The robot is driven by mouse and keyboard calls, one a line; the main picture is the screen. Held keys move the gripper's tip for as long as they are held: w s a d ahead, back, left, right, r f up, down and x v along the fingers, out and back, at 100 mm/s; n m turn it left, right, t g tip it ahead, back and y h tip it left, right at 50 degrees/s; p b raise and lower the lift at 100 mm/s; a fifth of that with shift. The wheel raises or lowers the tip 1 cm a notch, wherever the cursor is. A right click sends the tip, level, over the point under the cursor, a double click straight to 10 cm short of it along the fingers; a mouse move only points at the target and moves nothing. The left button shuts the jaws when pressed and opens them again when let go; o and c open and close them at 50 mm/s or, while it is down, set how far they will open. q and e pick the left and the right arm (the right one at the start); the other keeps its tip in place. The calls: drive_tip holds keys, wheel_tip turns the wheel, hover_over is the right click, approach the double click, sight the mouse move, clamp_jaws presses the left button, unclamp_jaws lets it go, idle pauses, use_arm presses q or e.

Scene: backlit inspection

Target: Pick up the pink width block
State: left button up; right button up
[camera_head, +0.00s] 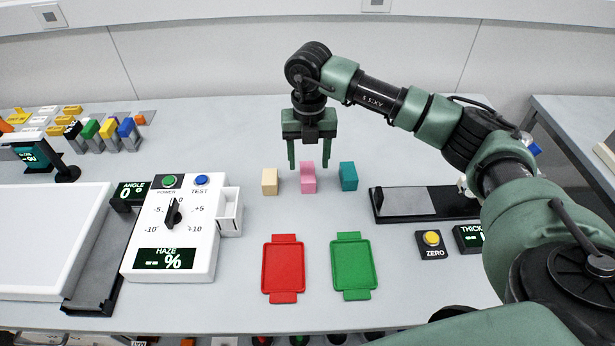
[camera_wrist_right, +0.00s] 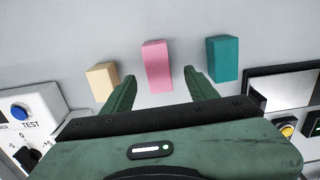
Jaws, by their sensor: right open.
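The pink width block (camera_head: 308,178) stands upright on the grey table between a cream block (camera_head: 269,182) and a teal block (camera_head: 348,176). My right gripper (camera_head: 310,165) is open, its two green fingers pointing down above and around the pink block's position; in the head view a finger tip overlaps the gap near the cream block. In the right wrist view the pink block (camera_wrist_right: 157,66) lies beyond and between the open fingers (camera_wrist_right: 160,90), with nothing held. The cream block (camera_wrist_right: 102,80) and teal block (camera_wrist_right: 222,58) are outside the fingers. My left gripper does not show.
A red tray (camera_head: 283,268) and a green tray (camera_head: 354,266) lie in front of the blocks. A white haze meter (camera_head: 180,230) stands to the left. A black-framed gauge plate (camera_head: 420,202) and a yellow zero button (camera_head: 432,239) are to the right. The table behind the blocks is clear.

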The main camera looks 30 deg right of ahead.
sight(308, 171)
drive_tip(key=f, duration=0.2)
drive_tip(key=f+p, duration=0.1)
drive_tip(key=f, duration=0.2)
drive_tip(key=shift+w, duration=0.2)
drive_tip(key=shift+a+r, duration=0.1)
clamp_jaws()
drive_tip(key=shift+r, duration=0.1)
